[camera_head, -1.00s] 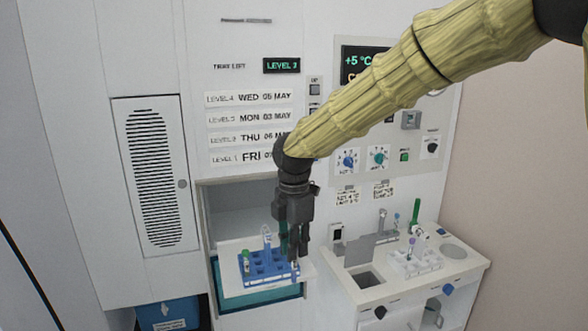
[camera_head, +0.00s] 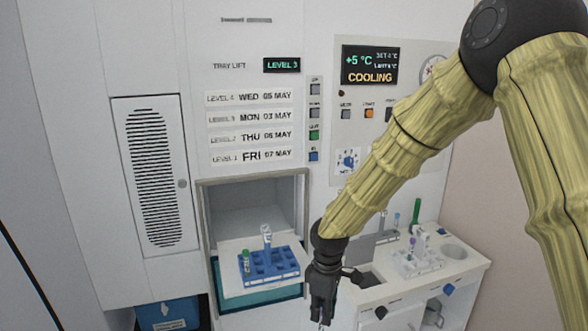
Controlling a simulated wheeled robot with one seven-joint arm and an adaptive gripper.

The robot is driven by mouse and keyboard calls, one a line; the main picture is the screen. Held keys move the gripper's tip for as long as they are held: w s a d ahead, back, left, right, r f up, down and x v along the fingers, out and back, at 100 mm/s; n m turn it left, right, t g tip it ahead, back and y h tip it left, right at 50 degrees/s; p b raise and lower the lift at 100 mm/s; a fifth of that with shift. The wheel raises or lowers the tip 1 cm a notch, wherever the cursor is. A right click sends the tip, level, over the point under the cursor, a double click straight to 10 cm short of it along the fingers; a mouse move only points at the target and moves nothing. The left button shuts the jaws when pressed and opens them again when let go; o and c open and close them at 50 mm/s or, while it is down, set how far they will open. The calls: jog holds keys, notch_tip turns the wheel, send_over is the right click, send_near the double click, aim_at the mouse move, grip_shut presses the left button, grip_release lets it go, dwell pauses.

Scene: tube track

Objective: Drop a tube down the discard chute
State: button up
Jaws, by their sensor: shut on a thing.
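My gripper (camera_head: 322,312) hangs pointing down at the bottom of the head view, in front of the counter's left edge. It is shut on a thin tube, mostly hidden by the fingers and hard to make out. The blue rack (camera_head: 262,279) sits on the white tray to the left of my gripper.
The white counter (camera_head: 395,290) holds a pale rack (camera_head: 415,264) with several tubes, a tall green item (camera_head: 415,214) and a round grey disc (camera_head: 453,251). A blue bin (camera_head: 168,315) is low at the left. The tray lift's frame (camera_head: 206,240) surrounds the tray's recess.

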jog(key=s+d+f+m, duration=0.3)
jog(key=d+f+m, duration=0.2)
jog(key=f+m, duration=0.1)
jog(key=s+d+f+m, duration=0.4)
jog(key=f+m, duration=0.3)
jog(key=f, duration=0.2)
jog(key=shift+s+d+f, duration=0.25)
jog(key=shift+s+d, duration=0.05)
jog(key=shift+d, duration=0.45)
